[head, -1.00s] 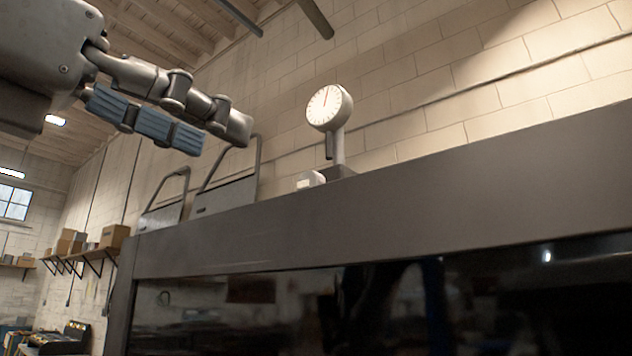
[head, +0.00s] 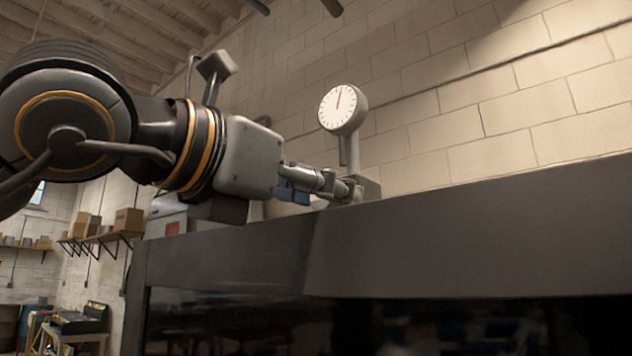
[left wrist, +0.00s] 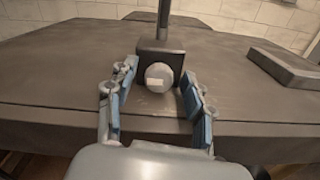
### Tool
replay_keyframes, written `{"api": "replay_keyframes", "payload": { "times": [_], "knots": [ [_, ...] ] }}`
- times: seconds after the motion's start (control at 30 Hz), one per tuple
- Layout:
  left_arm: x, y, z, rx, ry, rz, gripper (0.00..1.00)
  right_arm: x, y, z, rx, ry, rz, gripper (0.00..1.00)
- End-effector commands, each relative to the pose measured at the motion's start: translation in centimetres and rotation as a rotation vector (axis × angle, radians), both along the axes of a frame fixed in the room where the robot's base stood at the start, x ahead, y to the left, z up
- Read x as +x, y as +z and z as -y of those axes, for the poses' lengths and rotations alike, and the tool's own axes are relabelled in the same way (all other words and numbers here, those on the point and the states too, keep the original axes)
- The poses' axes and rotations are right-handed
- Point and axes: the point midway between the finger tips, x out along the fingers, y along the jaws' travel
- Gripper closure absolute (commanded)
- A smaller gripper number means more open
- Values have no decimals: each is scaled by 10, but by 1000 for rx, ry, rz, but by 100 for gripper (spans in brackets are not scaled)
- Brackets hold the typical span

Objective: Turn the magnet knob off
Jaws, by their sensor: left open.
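The magnet knob (left wrist: 159,77) is a round grey knob with a pale mark, on the front of a dark block (left wrist: 160,52) in the left wrist view. A post rises from the block. In the head view the block (head: 367,188) stands on the bench top under a round white dial gauge (head: 343,109). My left gripper (left wrist: 157,84) is open, with its blue-padded fingers on either side of the knob. I see a gap on each side. In the head view my left gripper (head: 335,188) reaches the block and hides the knob. My right gripper is not in view.
The dark bench top (left wrist: 60,60) is mostly clear around the block. A flat dark plate (left wrist: 284,68) lies to the right in the left wrist view. A pale block wall (head: 480,90) stands behind the bench. Shelves with boxes (head: 128,221) are at the far left.

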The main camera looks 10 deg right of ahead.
Motion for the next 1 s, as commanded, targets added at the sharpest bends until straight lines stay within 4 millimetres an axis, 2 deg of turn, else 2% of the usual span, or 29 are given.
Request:
{"api": "replay_keyframes", "payload": {
  "times": [0.2,0.47,0.73,1.0],
  "knots": [
    [0,0,0,-1,0,-1,48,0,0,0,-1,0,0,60],
    [0,0,0,1,0,-1,100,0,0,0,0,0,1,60],
    [1,-3,0,-17,1,-21,100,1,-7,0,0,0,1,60],
    [1,-6,0,-105,1,-133,100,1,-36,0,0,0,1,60]
  ]
}}
